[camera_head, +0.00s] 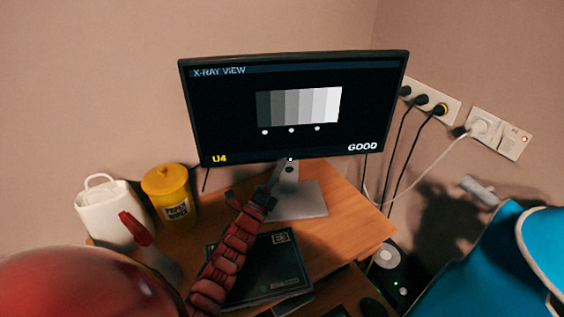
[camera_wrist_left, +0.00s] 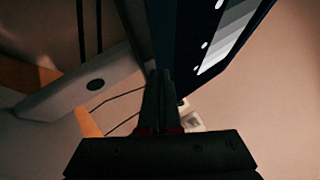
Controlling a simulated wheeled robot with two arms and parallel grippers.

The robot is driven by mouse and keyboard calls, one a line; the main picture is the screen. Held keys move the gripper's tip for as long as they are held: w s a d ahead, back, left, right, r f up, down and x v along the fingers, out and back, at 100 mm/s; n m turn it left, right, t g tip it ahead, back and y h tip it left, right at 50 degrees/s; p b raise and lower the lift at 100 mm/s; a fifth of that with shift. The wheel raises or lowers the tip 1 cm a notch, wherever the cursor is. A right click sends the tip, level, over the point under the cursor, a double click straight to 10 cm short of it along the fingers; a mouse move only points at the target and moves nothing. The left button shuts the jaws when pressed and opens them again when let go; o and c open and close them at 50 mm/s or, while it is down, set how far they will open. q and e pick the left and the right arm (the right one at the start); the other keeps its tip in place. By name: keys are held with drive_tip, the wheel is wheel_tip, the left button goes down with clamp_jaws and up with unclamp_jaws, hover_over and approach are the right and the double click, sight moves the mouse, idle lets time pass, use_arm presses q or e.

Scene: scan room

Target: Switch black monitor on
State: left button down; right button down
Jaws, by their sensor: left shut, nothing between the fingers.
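The black monitor (camera_head: 225,130) stands on a silver stand (camera_head: 300,200) on the wooden desk. Its screen is lit, showing "X-RAY VIEW", grey bars, "U4" and "GOOD". A small white light (camera_head: 290,159) shows at the middle of its lower edge. My left gripper (camera_head: 276,176) is shut and empty, its tips just below that edge in front of the stand. In the left wrist view, the closed fingers (camera_wrist_left: 161,78) point up beside the monitor (camera_wrist_left: 190,50), with the stand (camera_wrist_left: 85,88) at left. I cannot tell whether the tips touch the monitor. My right gripper is not in view.
A yellow paper-wipes tub (camera_head: 170,197) and a white jug (camera_head: 112,213) stand left. A black box (camera_head: 270,265) lies on the desk (camera_head: 345,232) below my left arm. Wall sockets (camera_head: 500,133) with cables are right, above a blue covered thing (camera_head: 490,265).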

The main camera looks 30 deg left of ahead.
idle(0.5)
use_arm(q)
drive_tip(key=shift+s+d, duration=0.45)
drive_tip(key=shift+s, duration=0.15)
drive_tip(key=s+d, duration=0.1)
drive_tip(key=s, duration=0.1)
drive_tip(key=s+d+b, duration=0.1)
drive_tip(key=s+d, duration=0.1)
idle(0.4)
idle(0.8)
